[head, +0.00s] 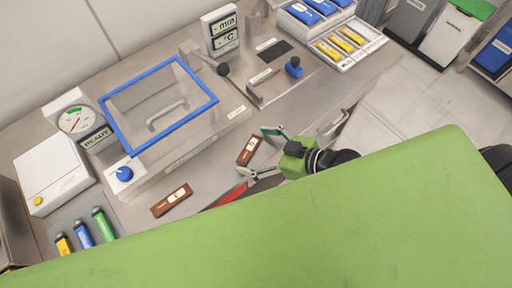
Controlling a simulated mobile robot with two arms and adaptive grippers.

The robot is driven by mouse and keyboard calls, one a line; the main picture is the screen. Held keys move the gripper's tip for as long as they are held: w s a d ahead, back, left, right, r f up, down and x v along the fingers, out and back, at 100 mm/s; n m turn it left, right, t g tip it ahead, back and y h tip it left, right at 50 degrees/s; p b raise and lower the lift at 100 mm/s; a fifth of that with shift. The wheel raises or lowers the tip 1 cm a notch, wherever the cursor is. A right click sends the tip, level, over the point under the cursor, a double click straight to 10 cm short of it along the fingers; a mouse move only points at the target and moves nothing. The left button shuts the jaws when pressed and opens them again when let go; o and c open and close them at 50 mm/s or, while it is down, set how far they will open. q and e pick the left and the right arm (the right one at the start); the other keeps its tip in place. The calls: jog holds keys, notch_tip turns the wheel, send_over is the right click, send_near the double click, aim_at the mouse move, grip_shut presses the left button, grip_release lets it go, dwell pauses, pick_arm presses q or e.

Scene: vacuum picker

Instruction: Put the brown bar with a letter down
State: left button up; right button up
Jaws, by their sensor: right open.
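A brown bar (249,151) with a pale label lies at the front of the metal counter, between the spread fingers of my right gripper (255,151). The gripper is open, with one finger above and one below the bar in the picture; I cannot tell whether either touches it. A second brown bar (172,200) with a pale label lies farther left on the counter, apart from the gripper. The letters are too small to read. My left gripper is not in view.
A blue-framed clear chamber (207,75) stands behind the bars, with a blue knob (124,173) at its front left. Yellow, blue and green sticks lie on a grey mat at left. A red strip (234,193) shows below the gripper, partly hidden. Counter between the bars is clear.

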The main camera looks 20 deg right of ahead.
jog(key=shift+r, duration=0.15)
jog(key=v, duration=1.2)
jog(key=shift+p, duration=0.35)
